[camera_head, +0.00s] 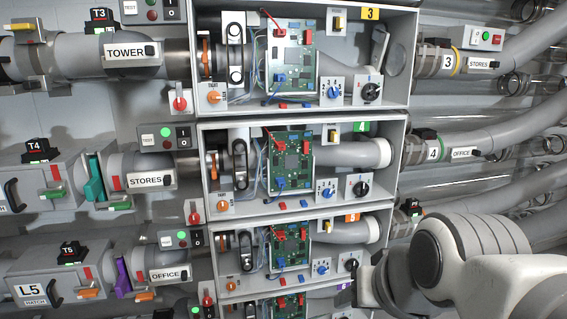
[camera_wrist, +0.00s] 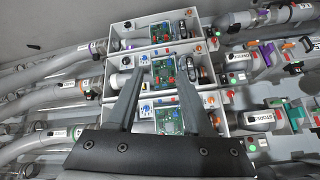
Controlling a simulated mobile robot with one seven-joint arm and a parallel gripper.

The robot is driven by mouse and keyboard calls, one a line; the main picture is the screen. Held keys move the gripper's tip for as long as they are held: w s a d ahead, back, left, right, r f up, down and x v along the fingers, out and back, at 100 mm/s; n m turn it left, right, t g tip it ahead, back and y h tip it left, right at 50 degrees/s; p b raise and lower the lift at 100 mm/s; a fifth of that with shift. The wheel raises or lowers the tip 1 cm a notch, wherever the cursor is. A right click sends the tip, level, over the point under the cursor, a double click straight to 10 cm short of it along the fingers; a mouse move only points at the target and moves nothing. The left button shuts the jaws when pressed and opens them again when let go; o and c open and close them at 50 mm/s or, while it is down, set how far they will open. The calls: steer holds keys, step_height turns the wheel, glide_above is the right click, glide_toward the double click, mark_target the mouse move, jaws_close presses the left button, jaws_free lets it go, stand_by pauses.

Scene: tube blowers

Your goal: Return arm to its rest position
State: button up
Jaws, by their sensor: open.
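My arm (camera_head: 480,262) reaches in from the lower right of the head view, in front of the lower right pipes. Its far end stands near the right side of the box numbered 5 (camera_head: 352,218). The fingers cannot be made out in the head view. In the wrist view, my gripper (camera_wrist: 161,68) has its two dark fingers spread wide apart, with nothing between them. Beyond the fingers are open boxes with green circuit boards (camera_wrist: 163,70). I cannot tell the gap between fingers and boxes.
Box 3 (camera_head: 402,14) and box 4 (camera_head: 398,128) stand above box 5, with knobs and switches inside. Pipes labelled TOWER (camera_head: 125,52), STORES (camera_head: 150,180) and OFFICE (camera_head: 168,275) are on the left. Large grey pipes (camera_head: 510,132) fill the right side.

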steer(key=s+d+f+g+h, duration=0.1)
steer(key=s+d+f, duration=0.2)
steer(key=s, duration=0.2)
step_height(320, 180, up, 22)
steer(key=p, duration=2.2)
steer(key=shift+n+g, duration=0.3)
steer(key=shift+o, duration=0.3)
steer(key=shift+w+d, duration=0.1)
